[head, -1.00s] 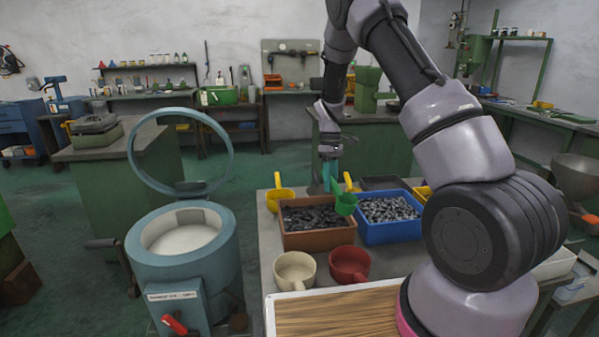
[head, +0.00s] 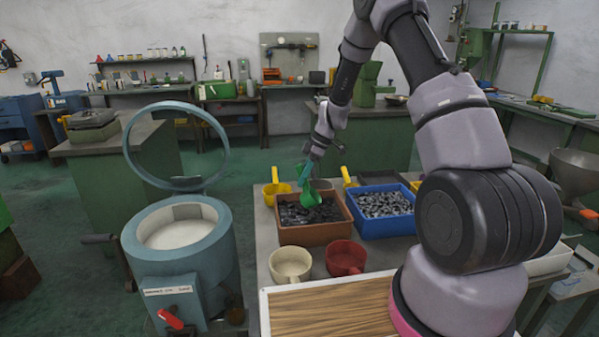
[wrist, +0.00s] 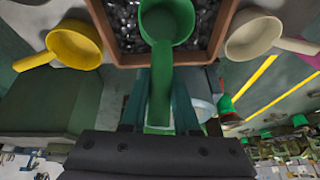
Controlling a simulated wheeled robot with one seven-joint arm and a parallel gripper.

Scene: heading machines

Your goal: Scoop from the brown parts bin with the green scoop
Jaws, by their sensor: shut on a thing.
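The brown parts bin (head: 316,234) stands on the workbench and holds many small dark metal parts. My gripper (head: 309,170) is shut on the handle of the green scoop (head: 311,197), over the bin. In the wrist view the green scoop (wrist: 166,22) reaches forward from between the fingers (wrist: 160,88), its round cup over the dark parts inside the brown rim (wrist: 214,32). The cup looks tilted in the head view. I cannot tell whether it touches the parts.
A blue bin (head: 386,228) of grey parts adjoins on the right. A yellow scoop (head: 277,194) lies behind left. A cream cup (head: 290,266) and a red cup (head: 345,258) stand in front, before a wooden board (head: 335,318). A round blue machine (head: 180,250) stands left.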

